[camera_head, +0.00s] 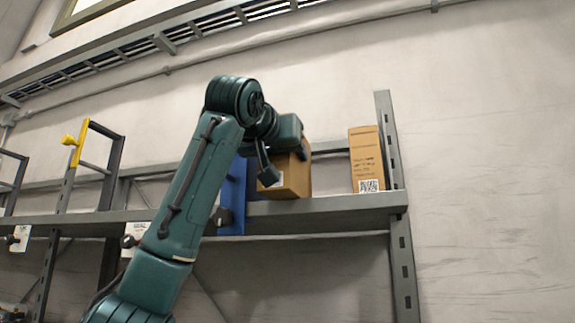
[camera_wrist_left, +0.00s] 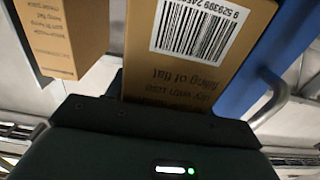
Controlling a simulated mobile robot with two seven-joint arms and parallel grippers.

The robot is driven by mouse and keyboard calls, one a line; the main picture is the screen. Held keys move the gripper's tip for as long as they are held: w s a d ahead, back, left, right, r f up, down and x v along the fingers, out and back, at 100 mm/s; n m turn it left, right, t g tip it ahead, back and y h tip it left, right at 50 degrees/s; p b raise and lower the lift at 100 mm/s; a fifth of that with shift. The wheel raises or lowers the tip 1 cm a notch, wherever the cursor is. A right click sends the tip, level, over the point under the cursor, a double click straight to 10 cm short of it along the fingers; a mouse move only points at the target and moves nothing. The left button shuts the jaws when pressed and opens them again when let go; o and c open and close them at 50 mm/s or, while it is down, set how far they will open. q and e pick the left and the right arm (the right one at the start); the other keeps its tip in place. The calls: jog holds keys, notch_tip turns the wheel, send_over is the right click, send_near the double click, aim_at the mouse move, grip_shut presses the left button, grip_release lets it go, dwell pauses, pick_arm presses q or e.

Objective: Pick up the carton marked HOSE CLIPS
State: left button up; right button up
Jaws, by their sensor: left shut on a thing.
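A brown carton (camera_head: 291,180) is at the shelf, right of a blue panel. My left gripper (camera_head: 283,165) is shut on it, one dark finger showing across its left side. In the left wrist view the held carton (camera_wrist_left: 185,80) fills the middle, with a barcode label and upside-down print, against my gripper (camera_wrist_left: 150,115). I cannot tell whether its base touches the shelf. A second, taller carton (camera_head: 366,160) stands upright at the shelf's right end, with a code label low on its front. No HOSE CLIPS marking is readable on either. My right gripper is not in view.
The grey shelf (camera_head: 330,212) runs across, with an upright post (camera_head: 404,260) at its right end. The blue panel (camera_head: 233,195) stands close left of the held carton. The other carton (camera_wrist_left: 62,35) shows at the wrist view's upper left. A gap separates the two cartons.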

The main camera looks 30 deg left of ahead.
pick_arm(q)
jog(key=c, duration=0.3)
jog(key=shift+c, duration=0.4)
jog(key=shift+r, duration=0.2)
